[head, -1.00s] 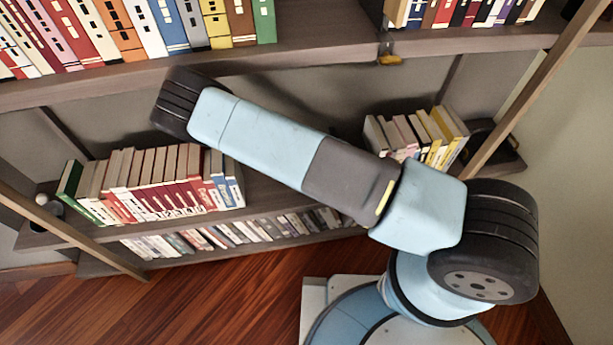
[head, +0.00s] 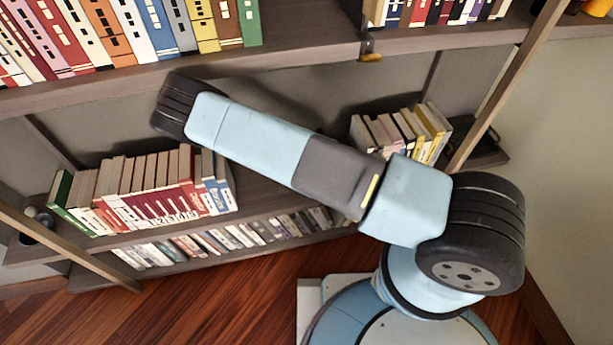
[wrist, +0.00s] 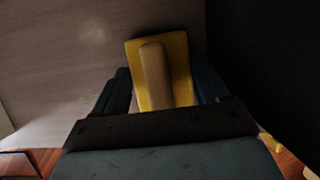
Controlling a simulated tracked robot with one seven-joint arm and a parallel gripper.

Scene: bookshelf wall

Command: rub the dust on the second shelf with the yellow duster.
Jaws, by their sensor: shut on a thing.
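The yellow duster (wrist: 181,65), a yellow block with a tan handle, shows in the wrist view. My gripper (wrist: 162,88) is shut on it, with dark fingers at either side of the handle. The duster is over or against a grey-brown board (wrist: 45,80); whether it touches cannot be told. A faint pale patch (wrist: 95,32) on this board may be dust or light. In the head view my arm crosses in front of the shelves, and my gripper and the duster are not visible there. Which shelf the duster is at is unclear.
Books fill the upper shelf's left part (head: 130,30). Below, a row of books (head: 150,190) stands at left and a smaller group (head: 405,135) at right. A diagonal wooden post (head: 505,85) stands at right. A dark area (wrist: 265,70) borders the board in the wrist view.

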